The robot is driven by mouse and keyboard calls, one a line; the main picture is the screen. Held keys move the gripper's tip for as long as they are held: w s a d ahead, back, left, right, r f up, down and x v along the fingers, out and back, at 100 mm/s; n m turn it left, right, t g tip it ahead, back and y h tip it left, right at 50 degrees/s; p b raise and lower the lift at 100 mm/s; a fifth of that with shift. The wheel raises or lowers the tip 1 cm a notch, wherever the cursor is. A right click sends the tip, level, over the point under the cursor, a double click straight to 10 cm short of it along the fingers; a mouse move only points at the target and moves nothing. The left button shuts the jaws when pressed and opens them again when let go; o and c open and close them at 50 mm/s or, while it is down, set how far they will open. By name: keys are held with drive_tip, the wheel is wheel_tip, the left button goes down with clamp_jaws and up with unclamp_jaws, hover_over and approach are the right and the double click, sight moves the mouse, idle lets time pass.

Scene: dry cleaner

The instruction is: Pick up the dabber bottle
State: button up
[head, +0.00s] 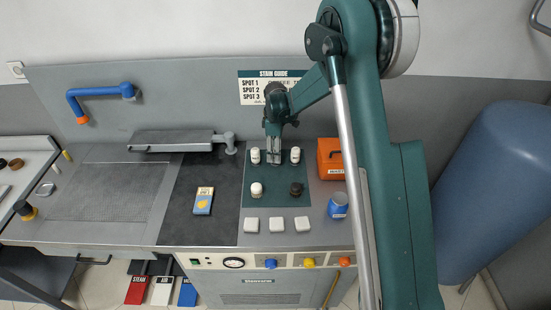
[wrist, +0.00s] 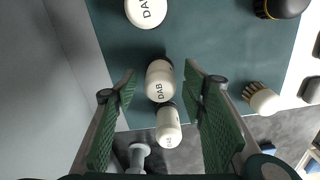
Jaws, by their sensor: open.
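White dabber bottles marked DAB stand on the dark green mat (head: 277,199). In the wrist view one bottle (wrist: 159,82) shows between the open fingers of my gripper (wrist: 160,85). A second bottle (wrist: 169,128) is close below it in that view, and a third (wrist: 147,12) is at the top edge. In the head view a bottle (head: 255,156) is left of my gripper (head: 274,160) and another (head: 295,155) is right of it. My gripper points down at the back of the mat, open, and hides what is beneath it. I see no finger contact.
White pads (head: 276,225) lie in front. An orange box (head: 330,158) and blue can (head: 338,205) are at right. A grey panel (head: 180,100) rises behind.

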drive_tip(key=shift+f, duration=0.65)
drive_tip(key=c, duration=1)
